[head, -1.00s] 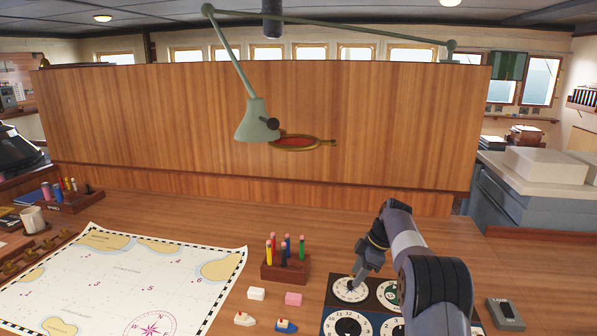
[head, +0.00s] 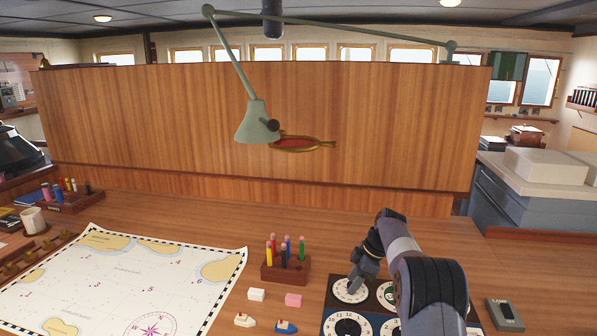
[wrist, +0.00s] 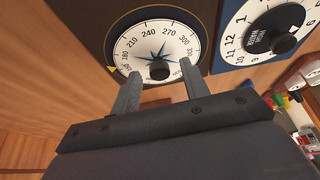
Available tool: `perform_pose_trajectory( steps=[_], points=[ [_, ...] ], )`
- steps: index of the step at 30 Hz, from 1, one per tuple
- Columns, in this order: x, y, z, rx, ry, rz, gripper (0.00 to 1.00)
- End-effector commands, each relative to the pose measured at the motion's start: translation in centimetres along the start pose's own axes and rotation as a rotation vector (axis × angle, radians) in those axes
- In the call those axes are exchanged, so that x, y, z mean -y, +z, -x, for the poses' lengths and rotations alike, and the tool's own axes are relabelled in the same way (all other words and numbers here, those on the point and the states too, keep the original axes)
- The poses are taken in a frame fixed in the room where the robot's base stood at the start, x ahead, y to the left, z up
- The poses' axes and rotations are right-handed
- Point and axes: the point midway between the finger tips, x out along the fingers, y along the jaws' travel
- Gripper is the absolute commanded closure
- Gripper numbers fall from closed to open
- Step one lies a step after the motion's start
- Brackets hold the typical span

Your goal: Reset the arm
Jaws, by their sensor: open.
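My gripper (head: 354,287) is over the upper left dial of the dial panel in the head view. In the wrist view my gripper (wrist: 160,72) is open, its two grey fingers apart. A round white dial (wrist: 157,48) with degree numbers and a blue compass star lies beyond the fingertips. Its black knob (wrist: 159,70) shows between the fingertips, with nothing visibly gripped. A yellow pointer mark is at the dial's left edge. My arm hides part of the panel in the head view.
A clock-like dial (wrist: 262,28) with a black knob is beside it. Left of the panel are a pen block (head: 285,270), small white and pink blocks, two toy boats (head: 286,327) and a chart (head: 125,280). A grey device (head: 505,315) is at right. A lamp (head: 257,122) hangs above.

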Motion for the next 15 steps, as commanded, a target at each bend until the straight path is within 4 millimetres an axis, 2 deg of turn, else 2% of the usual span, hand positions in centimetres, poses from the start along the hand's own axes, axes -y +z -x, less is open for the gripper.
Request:
perform_pose_trajectory(
  steps=[15],
  points=[
    [0.46, -0.16, 0.31, -0.001, 0.186, -0.437, 0.57]
  ],
)
